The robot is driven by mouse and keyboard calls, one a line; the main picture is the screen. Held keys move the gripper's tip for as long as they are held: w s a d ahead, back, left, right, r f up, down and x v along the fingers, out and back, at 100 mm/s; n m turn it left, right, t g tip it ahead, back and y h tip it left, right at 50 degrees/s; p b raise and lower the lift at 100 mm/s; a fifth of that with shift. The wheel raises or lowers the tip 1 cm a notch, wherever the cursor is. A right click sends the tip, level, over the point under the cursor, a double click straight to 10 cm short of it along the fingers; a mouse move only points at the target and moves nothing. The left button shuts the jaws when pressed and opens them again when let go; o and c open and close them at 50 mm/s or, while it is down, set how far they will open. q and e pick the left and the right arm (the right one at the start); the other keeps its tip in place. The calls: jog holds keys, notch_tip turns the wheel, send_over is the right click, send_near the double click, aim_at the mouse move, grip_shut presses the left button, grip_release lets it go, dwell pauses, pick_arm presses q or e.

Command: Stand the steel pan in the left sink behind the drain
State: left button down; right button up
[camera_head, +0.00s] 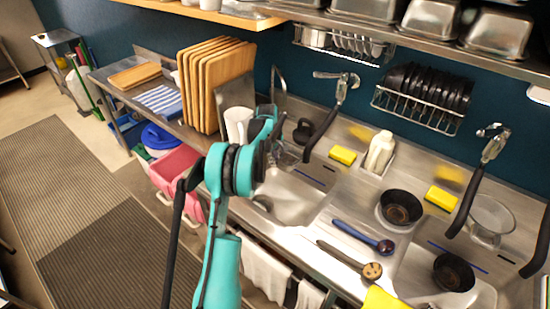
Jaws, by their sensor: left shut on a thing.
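The left sink (290,196) is a steel basin in the middle of the view, with its round drain (262,203) near the left side of its floor. My teal left arm rises in front of it. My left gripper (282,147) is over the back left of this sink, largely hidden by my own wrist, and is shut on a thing. A shiny grey metal piece (289,156) shows just beyond it and looks like part of the steel pan. Most of it is hidden, so I cannot tell its tilt or whether it touches the basin. My right gripper is not in view.
Faucets (336,95) hang over the sinks. Yellow sponges (342,155), a white bottle (380,152), a dark bowl (401,207) and a blue-handled tool (362,237) lie to the right. Wooden boards (215,75) stand at the left. A second dark pan (453,272) sits in the right sink.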

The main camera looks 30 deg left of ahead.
pick_arm(q)
jog(key=d+f+b, duration=0.1)
jog(key=f+b, duration=0.2)
jog(key=f, duration=0.2)
jog(key=d+f+b, duration=0.2)
jog(key=f, duration=0.4)
jog(key=d+f+b, duration=0.2)
jog(key=f+b, duration=0.1)
jog(key=f, duration=0.3)
jog(key=shift+s+f+b, duration=0.1)
jog(key=shift+s+b, duration=0.15)
jog(key=shift+b, duration=0.05)
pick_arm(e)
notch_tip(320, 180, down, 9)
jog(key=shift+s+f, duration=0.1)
pick_arm(q)
jog(key=shift+f+b, duration=0.75)
jog(key=shift+f, duration=0.15)
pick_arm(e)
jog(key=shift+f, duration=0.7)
pick_arm(q)
jog(key=shift+f+b, duration=0.55)
jog(key=shift+f, duration=0.25)
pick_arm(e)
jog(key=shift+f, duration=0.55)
pick_arm(q)
jog(key=c, duration=1.5)
grip_release()
jog(key=shift+c, duration=0.2)
